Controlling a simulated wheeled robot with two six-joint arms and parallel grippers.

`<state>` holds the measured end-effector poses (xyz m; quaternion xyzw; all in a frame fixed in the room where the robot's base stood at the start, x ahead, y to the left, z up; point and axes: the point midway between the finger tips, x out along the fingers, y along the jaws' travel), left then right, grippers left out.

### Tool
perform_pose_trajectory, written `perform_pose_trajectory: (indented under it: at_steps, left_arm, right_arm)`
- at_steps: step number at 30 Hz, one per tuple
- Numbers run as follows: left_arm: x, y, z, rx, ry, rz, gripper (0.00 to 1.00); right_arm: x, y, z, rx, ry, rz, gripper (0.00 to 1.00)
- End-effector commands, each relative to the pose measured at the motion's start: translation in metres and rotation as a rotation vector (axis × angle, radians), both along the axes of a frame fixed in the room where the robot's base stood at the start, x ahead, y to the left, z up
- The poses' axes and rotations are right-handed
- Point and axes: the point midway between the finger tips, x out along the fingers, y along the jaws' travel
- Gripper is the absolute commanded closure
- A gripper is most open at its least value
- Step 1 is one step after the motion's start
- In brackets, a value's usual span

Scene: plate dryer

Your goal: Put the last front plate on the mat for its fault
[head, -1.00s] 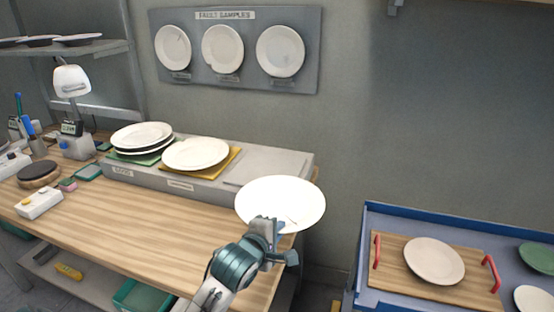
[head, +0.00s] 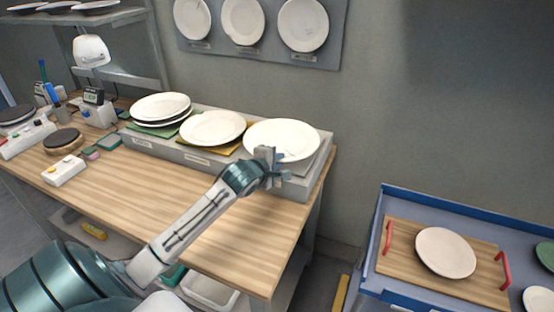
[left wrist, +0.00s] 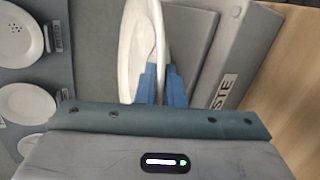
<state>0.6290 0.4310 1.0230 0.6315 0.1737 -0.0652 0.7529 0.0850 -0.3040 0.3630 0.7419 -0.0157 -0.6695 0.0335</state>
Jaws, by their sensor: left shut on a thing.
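My left gripper (head: 272,168) is shut on the near edge of a white plate (head: 284,136). The plate is over the right end of the grey raised stand (head: 200,155); I cannot tell whether it touches the surface. In the left wrist view the blue fingertips (left wrist: 160,85) grip this plate (left wrist: 139,40), seen nearly edge-on, beside a grey surface and a label ending in "STE". A yellow mat (head: 226,149) bears one white plate (head: 212,127). A green mat (head: 150,132) bears a stack of white plates (head: 160,106). My right gripper is out of view.
A white plate (head: 445,252) lies on a wooden tray (head: 399,262) with red handles, in a blue-edged cart (head: 440,204). Sample plates (head: 303,24) hang on the wall board. A lamp (head: 91,50) and small devices crowd the bench's left. The front bench top (head: 140,192) is mostly clear.

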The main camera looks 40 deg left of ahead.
Motion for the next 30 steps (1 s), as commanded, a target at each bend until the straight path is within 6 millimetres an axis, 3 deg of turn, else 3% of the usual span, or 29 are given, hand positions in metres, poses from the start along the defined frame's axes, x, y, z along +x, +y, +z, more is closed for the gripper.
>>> perform_pose_trajectory:
  at_steps: [7, 18, 28, 29, 30]
  left_arm:
    - [0.022, 0.02, 0.0, 0.0, -0.005, -0.001, 1.0]
    - [0.022, 0.02, -0.035, 0.001, -0.004, -0.003, 1.0]
    - [0.022, 0.02, -0.039, 0.002, -0.004, -0.002, 1.0]
    - [0.022, 0.02, -0.04, 0.0, 0.0, -0.001, 0.86]
    - [0.022, 0.02, -0.04, 0.0, 0.0, -0.001, 0.83]
  right_arm:
    - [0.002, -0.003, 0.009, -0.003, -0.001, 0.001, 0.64]
    - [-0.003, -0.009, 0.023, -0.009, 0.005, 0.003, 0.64]
    - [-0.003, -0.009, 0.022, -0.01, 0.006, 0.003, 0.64]
    - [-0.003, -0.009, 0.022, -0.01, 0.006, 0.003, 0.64]
    - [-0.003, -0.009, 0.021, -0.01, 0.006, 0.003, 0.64]
